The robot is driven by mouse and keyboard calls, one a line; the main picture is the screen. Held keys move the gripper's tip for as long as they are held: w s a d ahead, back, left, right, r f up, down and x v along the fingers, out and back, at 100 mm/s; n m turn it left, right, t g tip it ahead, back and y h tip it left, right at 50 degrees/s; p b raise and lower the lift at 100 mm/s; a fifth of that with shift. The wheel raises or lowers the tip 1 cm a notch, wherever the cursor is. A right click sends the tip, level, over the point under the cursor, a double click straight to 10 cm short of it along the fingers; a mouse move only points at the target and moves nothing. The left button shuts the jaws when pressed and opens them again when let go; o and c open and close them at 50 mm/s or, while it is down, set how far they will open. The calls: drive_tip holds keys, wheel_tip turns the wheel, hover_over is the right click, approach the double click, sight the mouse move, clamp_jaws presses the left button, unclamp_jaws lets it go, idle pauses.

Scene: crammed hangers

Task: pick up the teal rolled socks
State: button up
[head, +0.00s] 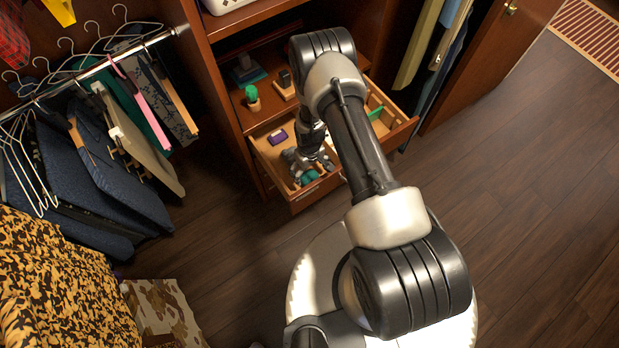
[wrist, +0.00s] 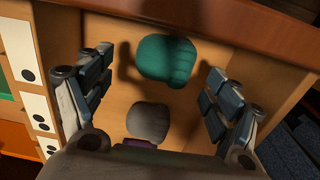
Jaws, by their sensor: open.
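The teal rolled socks (wrist: 166,60) lie on the floor of an open wooden drawer, near its front wall. They also show in the head view (head: 309,177), low in the drawer and partly behind my gripper. My gripper (wrist: 157,80) is open above the drawer, with one finger on each side of the socks in the wrist view. The fingers look clear of the socks, and nothing is between them in their grip. In the head view my gripper (head: 305,165) reaches down into the drawer.
A grey rolled item (wrist: 148,121) lies beside the teal socks. A small cactus (head: 252,97) stands on the shelf above. Crowded hangers with clothes (head: 110,130) fill the left.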

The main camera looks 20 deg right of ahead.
sight(310, 175)
drive_tip(key=f, duration=0.1)
drive_tip(key=f+b, duration=0.1)
drive_tip(key=f, duration=0.2)
drive_tip(key=shift+s+f+b, duration=0.35)
drive_tip(key=shift+s, duration=0.05)
drive_tip(key=shift+c, duration=0.3)
drive_tip(key=c, duration=1.1)
